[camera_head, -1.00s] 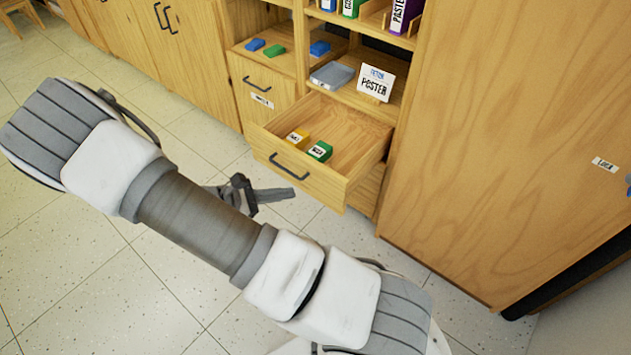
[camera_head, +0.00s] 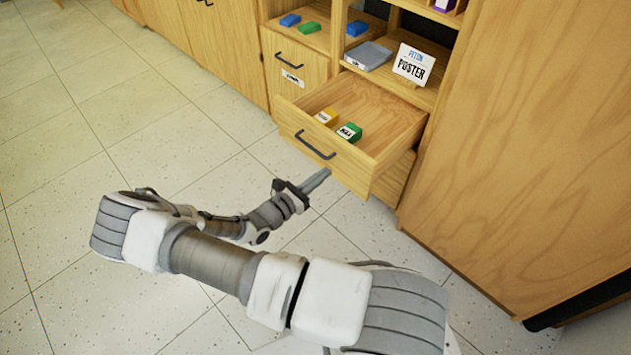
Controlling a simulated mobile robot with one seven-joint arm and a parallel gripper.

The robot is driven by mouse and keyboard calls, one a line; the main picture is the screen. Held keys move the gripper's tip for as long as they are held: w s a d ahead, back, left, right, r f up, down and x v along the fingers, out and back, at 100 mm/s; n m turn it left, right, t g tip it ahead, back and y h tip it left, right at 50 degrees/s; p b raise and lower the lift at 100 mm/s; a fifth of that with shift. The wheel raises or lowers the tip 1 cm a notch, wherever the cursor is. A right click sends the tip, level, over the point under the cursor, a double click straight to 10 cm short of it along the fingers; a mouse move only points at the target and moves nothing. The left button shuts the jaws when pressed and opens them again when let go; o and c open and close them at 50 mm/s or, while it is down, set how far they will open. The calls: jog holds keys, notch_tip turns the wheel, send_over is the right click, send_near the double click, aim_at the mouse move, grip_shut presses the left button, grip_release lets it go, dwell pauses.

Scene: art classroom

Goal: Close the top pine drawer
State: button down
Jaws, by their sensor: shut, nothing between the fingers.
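The top pine drawer (camera_head: 345,168) is pulled out from the cabinet. Its front has a dark bar handle (camera_head: 315,145). My gripper (camera_head: 324,175) is shut and empty. Its fingertips point at the drawer front, just below the handle in the picture. I cannot tell whether they touch the front.
A closed drawer (camera_head: 290,62) is to the left of the open one. Above it, an open shelf holds a grey tray (camera_head: 368,56) and a poster sign (camera_head: 413,64). A tall pine panel (camera_head: 530,150) stands at right. The tiled floor (camera_head: 100,150) at left is clear.

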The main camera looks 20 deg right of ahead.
aim_at(352, 152)
jog(key=b+x, duration=0.2)
jog(key=x, duration=0.7)
jog(key=shift+d, duration=0.1)
